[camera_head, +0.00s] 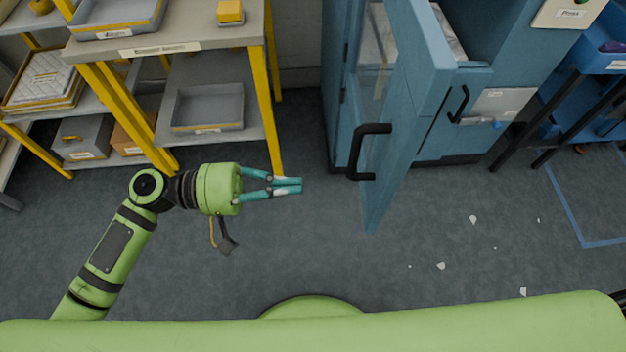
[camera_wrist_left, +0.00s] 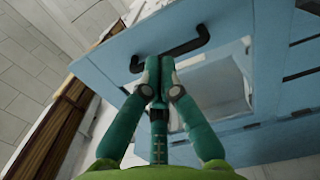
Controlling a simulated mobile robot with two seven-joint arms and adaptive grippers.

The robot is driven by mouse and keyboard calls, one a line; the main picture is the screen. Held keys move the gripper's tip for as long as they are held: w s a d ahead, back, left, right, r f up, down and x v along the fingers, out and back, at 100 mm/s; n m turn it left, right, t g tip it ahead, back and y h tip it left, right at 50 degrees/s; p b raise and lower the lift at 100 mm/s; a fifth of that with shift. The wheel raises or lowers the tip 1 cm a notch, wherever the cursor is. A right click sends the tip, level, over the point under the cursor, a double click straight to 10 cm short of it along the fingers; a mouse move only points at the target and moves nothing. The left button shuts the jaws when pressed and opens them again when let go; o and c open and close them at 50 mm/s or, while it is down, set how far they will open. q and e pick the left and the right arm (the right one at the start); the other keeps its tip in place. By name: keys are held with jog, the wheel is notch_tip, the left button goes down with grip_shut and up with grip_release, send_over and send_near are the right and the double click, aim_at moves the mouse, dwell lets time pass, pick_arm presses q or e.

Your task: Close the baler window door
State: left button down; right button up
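The blue baler window door (camera_head: 408,110) stands open, swung out from the blue baler (camera_head: 490,50) toward me in the head view. A black bar handle (camera_head: 355,152) is on its left face. My left gripper (camera_head: 301,186) is to the left of this handle, pointing at it with a gap between. Its teal fingers are drawn together and hold nothing. In the left wrist view, the fingertips (camera_wrist_left: 160,68) appear just below the black handle (camera_wrist_left: 172,56) on the light blue door (camera_wrist_left: 225,22). My right gripper is not in view.
A shelf unit with yellow posts (camera_head: 272,90) and grey trays (camera_head: 208,107) stands at the left. A second black handle (camera_head: 459,104) is on the baler front. White scraps (camera_head: 441,266) lie on the grey floor. Blue bins (camera_head: 600,55) are at the right.

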aim_at(384, 183)
pick_arm(q)
jog(key=d+p, duration=0.3)
jog(key=d, duration=0.8)
jog(key=shift+d+r, duration=0.15)
jog(key=shift+d, duration=0.05)
jog(key=shift+d+p, duration=0.35)
jog(key=shift+d, duration=0.3)
